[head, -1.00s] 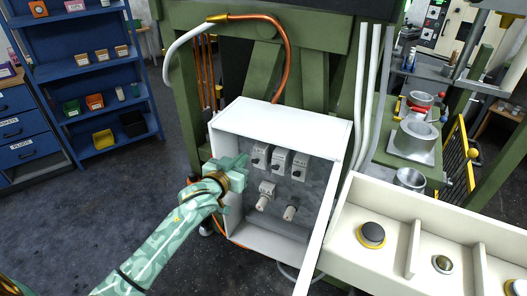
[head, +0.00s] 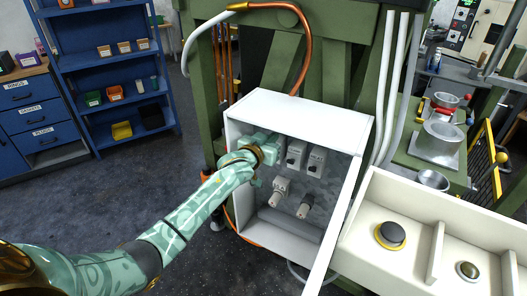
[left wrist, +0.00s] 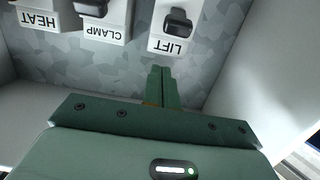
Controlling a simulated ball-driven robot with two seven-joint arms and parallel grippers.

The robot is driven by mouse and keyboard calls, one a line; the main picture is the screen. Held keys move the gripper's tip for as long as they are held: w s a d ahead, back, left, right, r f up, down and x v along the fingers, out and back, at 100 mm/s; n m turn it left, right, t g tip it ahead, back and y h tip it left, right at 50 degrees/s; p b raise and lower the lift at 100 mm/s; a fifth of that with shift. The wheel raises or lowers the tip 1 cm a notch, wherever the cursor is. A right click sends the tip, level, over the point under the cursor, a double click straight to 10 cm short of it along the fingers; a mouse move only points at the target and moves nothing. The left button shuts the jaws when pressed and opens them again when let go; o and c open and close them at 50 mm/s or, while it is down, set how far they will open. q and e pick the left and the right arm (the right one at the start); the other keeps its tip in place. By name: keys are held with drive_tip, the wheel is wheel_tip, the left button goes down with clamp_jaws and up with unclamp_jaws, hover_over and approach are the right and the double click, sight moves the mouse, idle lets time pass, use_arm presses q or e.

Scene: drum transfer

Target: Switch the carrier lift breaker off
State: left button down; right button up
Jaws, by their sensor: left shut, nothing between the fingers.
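The open breaker box (head: 310,112) has a row of breakers on its back panel. In the left wrist view the lift breaker (left wrist: 172,25) has a dark lever and an upside-down LIFT label. The clamp breaker (left wrist: 103,15) and heat breaker (left wrist: 42,14) sit to its left. In the head view my gripper hides the leftmost breaker; two others (head: 295,153) (head: 316,161) show. My left gripper (head: 273,148) is inside the box, fingers shut and empty. In the left wrist view its fingertips (left wrist: 160,72) are just below the LIFT label; contact cannot be told. My right gripper is not in view.
The box's open door (head: 335,222) stands at the right. Beside it is a cream button panel (head: 430,217). Green machine posts (head: 340,57) and an orange hose (head: 306,38) rise behind the box.

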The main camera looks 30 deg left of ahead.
use_arm(q)
drive_tip(key=f, duration=0.1)
drive_tip(key=s+f, duration=0.1)
drive_tip(key=shift+f, duration=0.35)
drive_tip(key=shift+s+f+b, duration=0.3)
drive_tip(key=shift+s+f, duration=0.1)
drive_tip(key=shift+s, duration=0.05)
drive_tip(key=shift+s+f+t+b, duration=0.1)
drive_tip(key=shift+f+t+b, duration=0.1)
drive_tip(key=shift+t+b, duration=0.25)
